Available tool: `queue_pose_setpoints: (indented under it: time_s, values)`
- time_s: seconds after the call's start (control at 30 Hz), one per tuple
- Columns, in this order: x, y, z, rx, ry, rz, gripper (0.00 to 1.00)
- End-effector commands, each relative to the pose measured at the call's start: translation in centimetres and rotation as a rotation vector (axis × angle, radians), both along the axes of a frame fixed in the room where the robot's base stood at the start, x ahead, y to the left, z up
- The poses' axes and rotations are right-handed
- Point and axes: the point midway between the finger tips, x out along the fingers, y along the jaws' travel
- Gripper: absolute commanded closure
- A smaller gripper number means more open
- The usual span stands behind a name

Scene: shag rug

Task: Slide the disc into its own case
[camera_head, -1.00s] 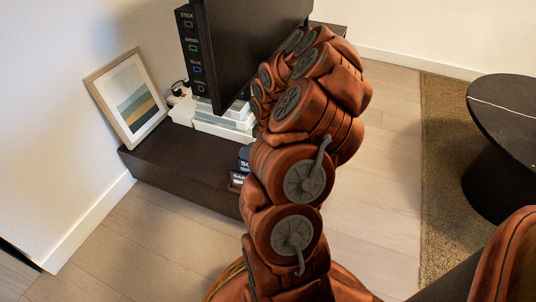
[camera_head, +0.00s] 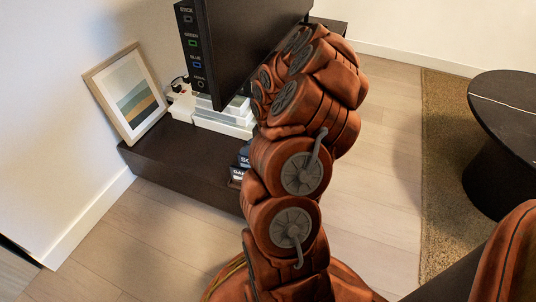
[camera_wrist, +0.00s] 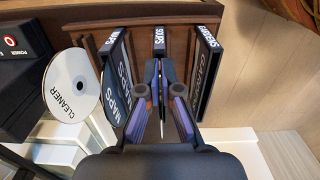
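My gripper (camera_wrist: 160,110) is in the middle of the wrist view, its two fingers pointing at a row of upright dark cases. A thin, pale, upright edge between the fingers looks like a disc (camera_wrist: 161,92) seen edge-on; its label is hidden. The middle case (camera_wrist: 159,38), labelled "SOUPS", stands straight beyond it. I cannot tell whether the disc has entered this case. A case (camera_wrist: 116,85) labelled "MAPS" stands at left, tilted in the view. In the head view my arm hides the gripper.
A white disc marked "CLEANER" (camera_wrist: 73,86) is left of the cases, by white boxes (camera_wrist: 85,130). A black device with a red button (camera_wrist: 15,45) is beyond. The head view shows a dark low cabinet (camera_head: 185,165), a screen (camera_head: 245,45) and a framed picture (camera_head: 128,95).

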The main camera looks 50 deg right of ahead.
Motion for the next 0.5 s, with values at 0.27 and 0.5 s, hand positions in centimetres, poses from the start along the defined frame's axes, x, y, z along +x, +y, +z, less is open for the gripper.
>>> queue_pose_setpoints:
  time_s: [0.27,0.5]
  values:
    - [-0.04,0.00,-0.58,0.001,0.001,0.000,1.00]
    - [-0.03,0.00,-0.71,0.001,0.001,0.000,0.82]
